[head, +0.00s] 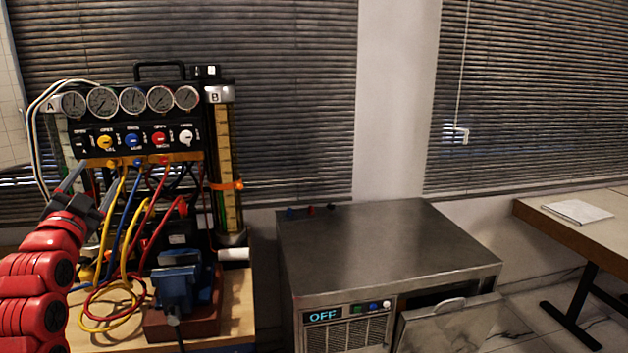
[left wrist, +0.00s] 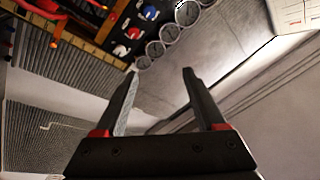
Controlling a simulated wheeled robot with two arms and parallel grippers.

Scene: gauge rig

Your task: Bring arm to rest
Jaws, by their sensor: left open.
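My left arm comes in from the lower left in the head view, red with dark joints. My left gripper (head: 92,196) is raised in front of the left part of the gauge rig (head: 128,140), close to its hoses. In the left wrist view my left gripper (left wrist: 158,95) has its two fingers apart, with nothing between them. Behind the fingers are wall and ceiling surfaces, with the rig's gauges (left wrist: 171,33) at the top. Whether the gripper touches a hose cannot be told. My right gripper is not in view.
Yellow, blue and red hoses (head: 124,243) hang from the rig. A blue vise (head: 177,280) stands on the wooden bench (head: 239,310). A metal cabinet (head: 385,245) with an OFF display and a tilted front panel (head: 450,325) stands right of it. A table (head: 610,215) holds papers (head: 578,211).

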